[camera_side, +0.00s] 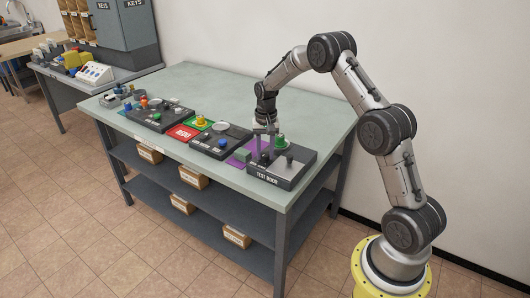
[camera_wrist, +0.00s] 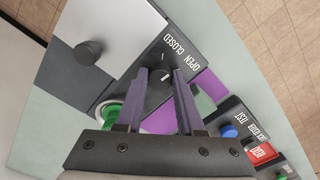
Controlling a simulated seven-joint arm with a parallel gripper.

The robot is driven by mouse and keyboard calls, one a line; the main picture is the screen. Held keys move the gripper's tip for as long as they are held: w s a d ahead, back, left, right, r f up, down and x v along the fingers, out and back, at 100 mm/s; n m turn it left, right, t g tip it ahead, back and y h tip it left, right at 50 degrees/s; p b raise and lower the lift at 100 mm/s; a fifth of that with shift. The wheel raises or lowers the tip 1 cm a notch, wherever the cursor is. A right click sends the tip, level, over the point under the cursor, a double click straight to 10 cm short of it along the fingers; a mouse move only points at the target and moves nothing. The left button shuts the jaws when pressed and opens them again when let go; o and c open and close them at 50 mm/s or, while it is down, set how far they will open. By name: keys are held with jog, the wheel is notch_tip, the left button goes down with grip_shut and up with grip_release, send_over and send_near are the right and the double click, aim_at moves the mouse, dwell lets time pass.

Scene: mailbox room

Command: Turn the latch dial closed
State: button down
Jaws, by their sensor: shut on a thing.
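The latch dial (camera_wrist: 158,86) is a dark round knob on the grey panel marked TEST DOOR. In the wrist view it sits between my two purple finger pads, beside the printed words OPEN and CLOSED (camera_wrist: 181,51). A light line shows on its face, but I cannot tell surely which word it points to. My gripper (camera_wrist: 163,75) is shut on the dial from above. In the side view my gripper (camera_side: 266,130) is over the test door unit (camera_side: 267,180), and the dial there is mostly hidden.
A light door plate with a dark knob (camera_wrist: 90,52) lies beside the dial. A green round part (camera_wrist: 108,113) is close to my fingers. A purple mat (camera_side: 240,157), a red REDO pad (camera_side: 183,132) and other control panels (camera_side: 220,144) stand left along the table (camera_side: 190,87).

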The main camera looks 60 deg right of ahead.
aim_at(266, 154)
jog(key=n, duration=0.3)
jog(key=shift+n, duration=0.4)
jog(key=shift+d+r+n, duration=0.1)
jog(key=shift+n, duration=2.1)
jog(key=c, duration=0.8)
grip_release()
notch_tip(266, 154, up, 14)
jog(key=shift+d+f, duration=0.1)
